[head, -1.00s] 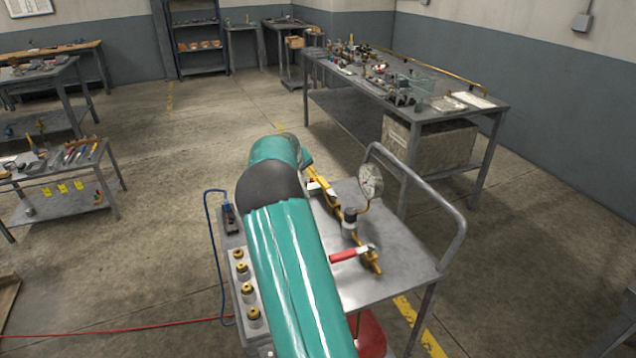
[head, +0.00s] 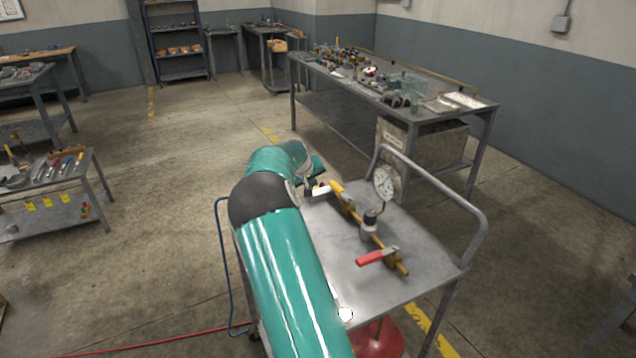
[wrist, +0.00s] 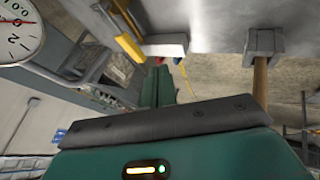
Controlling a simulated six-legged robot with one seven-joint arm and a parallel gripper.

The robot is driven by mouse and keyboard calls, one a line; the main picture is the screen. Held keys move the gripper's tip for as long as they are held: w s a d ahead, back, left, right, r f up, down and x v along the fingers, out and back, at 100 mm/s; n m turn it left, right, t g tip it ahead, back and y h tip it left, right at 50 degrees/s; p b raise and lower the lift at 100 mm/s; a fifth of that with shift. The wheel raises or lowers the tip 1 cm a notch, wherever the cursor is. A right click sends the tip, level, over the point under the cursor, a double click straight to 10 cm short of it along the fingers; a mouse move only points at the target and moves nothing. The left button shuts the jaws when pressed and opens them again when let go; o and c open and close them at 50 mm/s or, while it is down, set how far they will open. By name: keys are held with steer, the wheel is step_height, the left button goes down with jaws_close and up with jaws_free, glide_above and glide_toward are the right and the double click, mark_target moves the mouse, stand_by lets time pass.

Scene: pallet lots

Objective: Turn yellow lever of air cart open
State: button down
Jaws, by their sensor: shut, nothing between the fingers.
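The air cart (head: 330,235) is a grey metal cart with a brass pipe (head: 375,240) across its top. The yellow lever (head: 338,189) sits at the pipe's far end, roughly in line with it. The yellow lever also shows in the wrist view (wrist: 130,47), beside a white block (wrist: 165,47). My gripper (head: 312,185) is at the cart's far left edge, close to the white block and left of the lever. Its fingers look shut and empty; my arm partly hides them. In the wrist view my gripper (wrist: 158,62) is beside the lever; I cannot tell if they touch.
A red lever (head: 377,256) and a round gauge (head: 385,182) are also on the cart. A tubular handle (head: 440,183) rises at its right. A cluttered workbench (head: 440,118) stands behind. A blue hose (head: 222,270) hangs at the left. Floor is open at the left.

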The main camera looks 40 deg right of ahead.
mark_target(340, 192)
steer(key=x, duration=0.8)
steer(key=shift+d+f, duration=0.1)
steer(key=shift+f, duration=0.1)
steer(key=d, duration=0.1)
steer(key=s+d, duration=0.1)
steer(key=d, duration=0.1)
steer(key=shift+d, duration=0.15)
steer(key=shift+w+d+f, duration=0.1)
steer(key=shift+w+d, duration=0.05)
steer(key=shift+d, duration=0.15)
steer(key=shift+d, duration=0.1)
